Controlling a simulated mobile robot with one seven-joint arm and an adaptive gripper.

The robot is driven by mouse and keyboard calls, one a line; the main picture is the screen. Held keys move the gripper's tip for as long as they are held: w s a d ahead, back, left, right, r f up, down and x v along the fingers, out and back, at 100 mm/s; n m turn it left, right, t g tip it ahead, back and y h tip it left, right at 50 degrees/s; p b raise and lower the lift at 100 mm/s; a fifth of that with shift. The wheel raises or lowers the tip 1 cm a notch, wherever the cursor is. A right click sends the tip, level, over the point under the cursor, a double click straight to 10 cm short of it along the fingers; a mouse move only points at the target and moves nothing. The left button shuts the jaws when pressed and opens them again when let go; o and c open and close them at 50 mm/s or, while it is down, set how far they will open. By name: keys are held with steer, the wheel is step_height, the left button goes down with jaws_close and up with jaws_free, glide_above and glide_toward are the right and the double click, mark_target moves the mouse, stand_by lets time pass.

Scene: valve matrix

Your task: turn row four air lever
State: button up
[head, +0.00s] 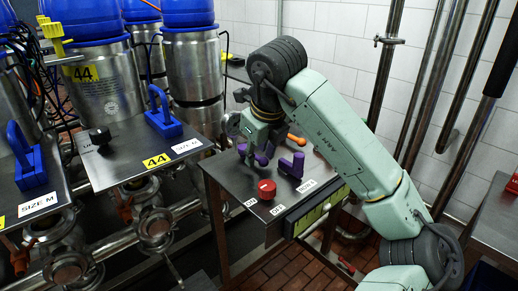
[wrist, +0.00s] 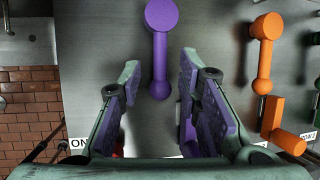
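A purple lever (wrist: 160,50) with a round knob lies on the grey metal panel (wrist: 105,40). In the wrist view its near end shows in the gap between my fingertips. A purple lever also shows in the head view (head: 293,165). An orange lever (wrist: 264,52) stands to the right of it in the wrist view, and orange also shows behind the purple in the head view (head: 297,139). My gripper (wrist: 158,78) is open, its purple-padded fingers apart; in the head view (head: 253,157) it hangs over the panel. I cannot tell whether it touches the lever. Row markings are unreadable.
A red knob (head: 267,188) sits at the panel's front left, near small white labels. Steel kegs with blue tops (head: 100,85) and blue-handled plates (head: 163,113) stand to the left. Vertical pipes (head: 385,65) run along the tiled wall. An orange block (wrist: 287,142) lies close right of my fingers.

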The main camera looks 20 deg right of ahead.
steer(key=shift+c, duration=0.5)
jaws_close()
steer(key=shift+f, duration=0.1)
